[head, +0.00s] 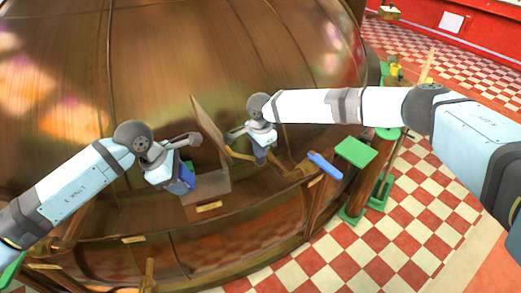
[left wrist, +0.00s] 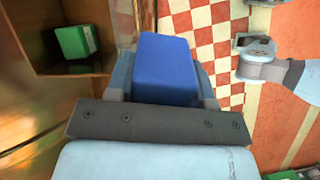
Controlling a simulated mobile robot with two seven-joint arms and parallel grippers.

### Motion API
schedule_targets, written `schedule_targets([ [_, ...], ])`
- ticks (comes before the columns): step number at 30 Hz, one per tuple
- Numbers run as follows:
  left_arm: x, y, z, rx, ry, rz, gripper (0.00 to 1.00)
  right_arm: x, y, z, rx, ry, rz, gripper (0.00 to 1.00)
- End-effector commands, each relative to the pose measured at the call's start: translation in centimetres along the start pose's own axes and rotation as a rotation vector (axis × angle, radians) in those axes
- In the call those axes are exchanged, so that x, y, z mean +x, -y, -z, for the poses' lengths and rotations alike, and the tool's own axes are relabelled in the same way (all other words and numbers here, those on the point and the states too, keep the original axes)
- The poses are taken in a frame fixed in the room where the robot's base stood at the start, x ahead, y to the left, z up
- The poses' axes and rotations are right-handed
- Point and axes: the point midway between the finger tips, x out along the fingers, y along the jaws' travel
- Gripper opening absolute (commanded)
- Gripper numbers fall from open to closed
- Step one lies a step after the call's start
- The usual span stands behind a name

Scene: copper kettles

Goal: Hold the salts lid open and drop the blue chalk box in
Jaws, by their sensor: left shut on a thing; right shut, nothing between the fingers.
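The blue chalk box (left wrist: 165,68) sits between the fingers of my left gripper (head: 184,182), which is shut on it. In the head view, the box is partly hidden by the hand, just left of an open wooden compartment (head: 212,187) with a brass label. The compartment's lid (head: 209,128), which I take for the salts lid, stands raised and tilted. My right gripper (head: 261,161) is shut and empty, just right of the lid. I cannot tell whether my right arm touches the lid.
The big copper kettle (head: 170,60) fills the back. A green box (left wrist: 76,42) lies in a wooden compartment in the left wrist view. A blue bar (head: 325,165) and a green-topped stand (head: 356,151) are at the right. Checkered floor (head: 370,250) is open at lower right.

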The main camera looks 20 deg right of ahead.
Motion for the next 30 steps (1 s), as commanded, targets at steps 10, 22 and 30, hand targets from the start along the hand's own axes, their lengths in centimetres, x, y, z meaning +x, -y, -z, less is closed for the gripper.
schedule_targets([
  [10,0.0,-2.8,0.6,-0.001,0.001,-0.001,0.18,0.1,0.0,0.0,0.000,-0.001,-0.001,0.00],
  [22,0.1,-5.9,1.2,-0.001,0.001,-0.001,0.18,0.1,0.0,0.0,0.000,-0.001,-0.001,0.00],
  [30,0.1,-8.1,1.7,-0.001,0.000,-0.001,0.18,0.1,0.0,0.0,0.000,0.000,-0.001,0.00],
])
